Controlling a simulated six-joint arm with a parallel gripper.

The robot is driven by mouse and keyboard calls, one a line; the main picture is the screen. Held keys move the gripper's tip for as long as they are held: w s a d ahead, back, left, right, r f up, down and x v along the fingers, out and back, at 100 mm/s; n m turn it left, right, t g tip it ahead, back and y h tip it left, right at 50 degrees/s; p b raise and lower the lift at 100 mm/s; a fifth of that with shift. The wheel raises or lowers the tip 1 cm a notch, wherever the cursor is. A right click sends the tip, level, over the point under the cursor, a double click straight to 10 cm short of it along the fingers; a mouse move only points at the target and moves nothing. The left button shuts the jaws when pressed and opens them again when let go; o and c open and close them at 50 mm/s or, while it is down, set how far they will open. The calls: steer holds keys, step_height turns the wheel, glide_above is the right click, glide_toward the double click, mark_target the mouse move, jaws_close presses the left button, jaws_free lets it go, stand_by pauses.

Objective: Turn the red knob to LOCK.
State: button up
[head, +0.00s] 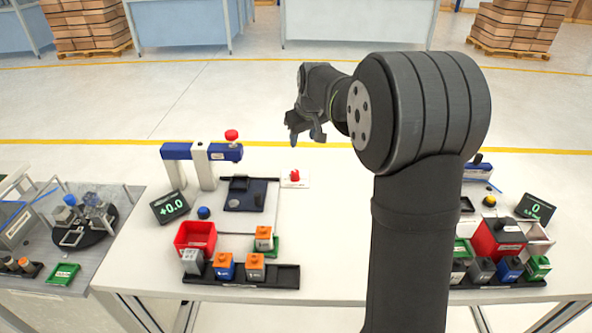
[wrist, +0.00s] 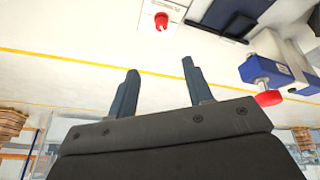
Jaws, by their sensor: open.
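The red knob (head: 294,175) sits on a small white plate (head: 301,183) on the table, to the right of the dark fixture. My gripper (head: 303,136) is up in the air above the back part of the table, apart from the knob. In the wrist view my gripper (wrist: 157,73) is open, with its two fingers spread and nothing between them.
A blue and white gantry (head: 205,152) with a red button on top (head: 232,134) stands left of the knob. A dark fixture (head: 245,194), a red bin (head: 195,238) and several blocks in a black rack (head: 285,277) lie nearer.

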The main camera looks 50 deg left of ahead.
steer(key=f+m, duration=0.2)
steer(key=m, duration=0.1)
glide_toward(295, 171)
steer(key=shift+m, duration=0.3)
steer(key=x, duration=0.8)
steer(key=shift+f, duration=0.35)
steer(key=c, duration=1)
